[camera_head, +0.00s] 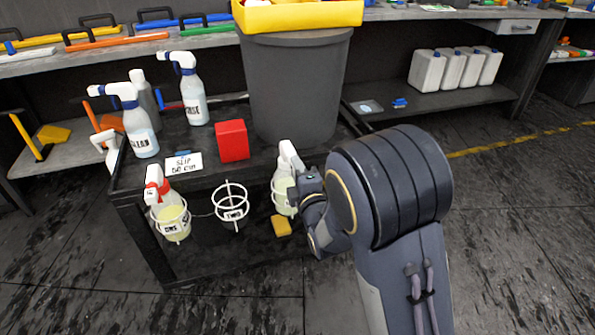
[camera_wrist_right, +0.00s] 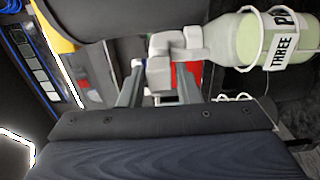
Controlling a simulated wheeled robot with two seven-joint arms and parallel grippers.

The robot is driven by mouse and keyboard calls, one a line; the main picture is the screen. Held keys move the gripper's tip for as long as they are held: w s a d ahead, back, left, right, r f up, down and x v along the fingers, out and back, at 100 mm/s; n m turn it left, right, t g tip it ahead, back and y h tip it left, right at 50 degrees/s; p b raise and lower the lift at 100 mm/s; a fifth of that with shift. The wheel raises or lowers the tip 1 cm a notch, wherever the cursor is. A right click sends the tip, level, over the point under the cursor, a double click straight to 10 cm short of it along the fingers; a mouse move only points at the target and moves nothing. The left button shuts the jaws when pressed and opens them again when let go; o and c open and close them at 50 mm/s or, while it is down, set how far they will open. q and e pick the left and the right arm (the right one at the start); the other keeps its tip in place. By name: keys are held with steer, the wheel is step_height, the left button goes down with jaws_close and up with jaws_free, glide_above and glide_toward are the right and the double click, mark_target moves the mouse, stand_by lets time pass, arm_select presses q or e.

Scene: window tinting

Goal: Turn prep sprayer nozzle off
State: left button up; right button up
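The prep sprayer (camera_head: 284,192), a white-headed bottle with pale liquid, stands in a wire holder at the cart's right side. In the right wrist view the bottle (camera_wrist_right: 236,40) lies sideways in the picture, with a partly hidden label starting with P and a holder tag reading THREE. Its nozzle (camera_wrist_right: 160,74) sits between the two fingers of my right gripper (camera_wrist_right: 160,82), with a small gap seeming to show beside it. In the head view my right gripper (camera_head: 311,190) is beside the sprayer head, its fingers mostly hidden. My left gripper is out of view.
A black cart (camera_head: 245,258) carries a red-nozzled sprayer (camera_head: 166,200) in the left holder and an empty middle holder (camera_head: 231,205). A red box (camera_head: 232,141), other sprayers (camera_head: 189,88) and a grey bin (camera_head: 293,85) stand close behind. A yellow sponge (camera_head: 281,225) lies below.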

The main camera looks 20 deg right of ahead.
steer(key=shift+o, duration=1.2)
steer(key=s+p, duration=0.1)
steer(key=s, duration=0.7)
steer(key=shift+d, duration=0.15)
steer(key=shift+w+d, duration=0.1)
